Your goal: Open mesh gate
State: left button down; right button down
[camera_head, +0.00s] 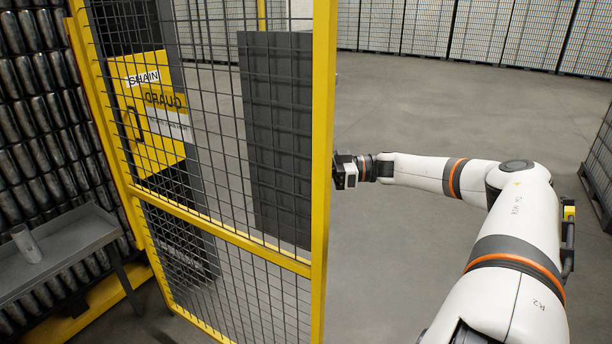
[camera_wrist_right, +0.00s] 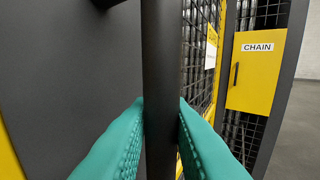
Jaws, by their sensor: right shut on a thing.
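The mesh gate (camera_head: 322,120) has a yellow frame and black wire mesh, and it stands in front of me at the left and middle of the head view. My right gripper (camera_head: 345,170) is at the gate's right edge post, partly hidden behind it. In the right wrist view the teal fingers of my right gripper (camera_wrist_right: 162,125) are shut around a dark vertical bar handle (camera_wrist_right: 160,60), one finger on each side. The handle itself is hidden in the head view. My left gripper is not in view.
A yellow chain guard panel (camera_head: 145,105) shows behind the mesh. Open grey floor (camera_head: 420,110) lies to the right, with stacked pallets (camera_head: 510,35) along the back.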

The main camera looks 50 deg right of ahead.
dwell(0.3)
jog(key=c, duration=1.5)
grip_release()
jog(key=shift+w+a, duration=0.1)
jog(key=shift+w, duration=0.05)
jog(key=shift+o, duration=0.6)
jog(key=shift+w+a, duration=0.1)
jog(key=shift+w, duration=0.05)
jog(key=p+v, duration=0.1)
jog(key=v, duration=1.1)
jog(key=shift+p, duration=0.35)
jog(key=shift+f, duration=0.1)
